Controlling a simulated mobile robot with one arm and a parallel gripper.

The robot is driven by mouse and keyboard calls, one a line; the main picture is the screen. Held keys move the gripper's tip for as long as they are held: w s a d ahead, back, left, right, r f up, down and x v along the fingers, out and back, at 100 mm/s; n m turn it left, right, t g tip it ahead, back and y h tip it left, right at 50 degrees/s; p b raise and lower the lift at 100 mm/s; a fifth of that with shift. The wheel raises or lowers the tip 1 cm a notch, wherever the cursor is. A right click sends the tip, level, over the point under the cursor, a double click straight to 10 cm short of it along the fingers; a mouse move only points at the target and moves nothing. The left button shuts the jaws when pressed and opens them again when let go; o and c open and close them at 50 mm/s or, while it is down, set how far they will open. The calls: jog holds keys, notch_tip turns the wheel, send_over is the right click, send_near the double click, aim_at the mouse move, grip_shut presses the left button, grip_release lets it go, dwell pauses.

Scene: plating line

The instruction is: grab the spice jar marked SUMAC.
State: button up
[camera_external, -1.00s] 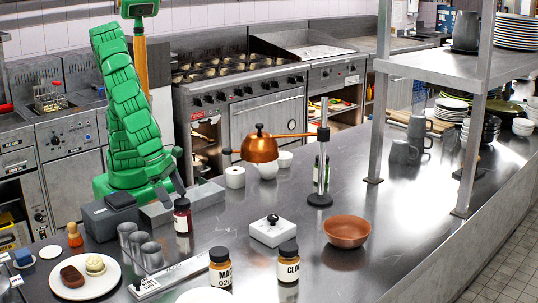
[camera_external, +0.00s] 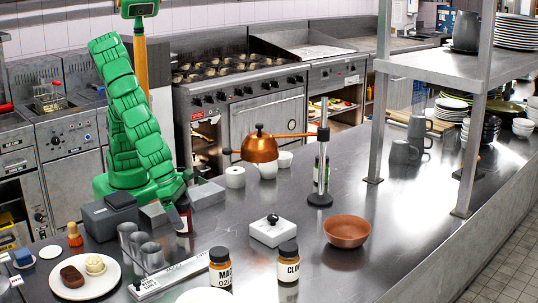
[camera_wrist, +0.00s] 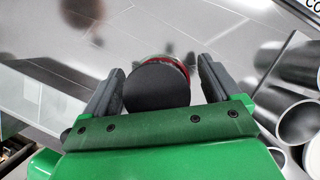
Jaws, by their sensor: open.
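A small jar with a black lid and dark red contents (camera_external: 184,222) stands upright on the steel counter. Its label is mostly hidden and I cannot read it. In the wrist view its black lid (camera_wrist: 156,88) lies between the two dark fingers, with a red rim beyond it. My gripper (camera_external: 180,206) is open and low at this jar, partly covering it in the outside view. In the wrist view my gripper (camera_wrist: 160,72) has a finger on each side of the jar, with narrow gaps showing. Jars reading MAC (camera_external: 221,272) and CLO (camera_external: 288,265) stand nearer the camera.
Metal cups in a rack (camera_external: 140,252) stand close to the jar, and they show at right in the wrist view (camera_wrist: 297,118). A grey box (camera_external: 108,217) is to the left. A white block (camera_external: 269,233) and copper bowl (camera_external: 347,230) are right, with clear counter between.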

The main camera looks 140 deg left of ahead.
aim_at(181, 200)
jog(key=c, duration=1.3)
jog(key=r, duration=0.3)
jog(key=shift+s+r, duration=0.2)
jog(key=shift+r, duration=0.1)
jog(key=s+a+r, duration=0.1)
jog(key=s+r, duration=0.8)
jog(key=s, duration=0.4)
jog(key=shift+s+a+r, duration=0.2)
jog(key=shift+s+a, duration=0.05)
jog(key=shift+a, duration=0.05)
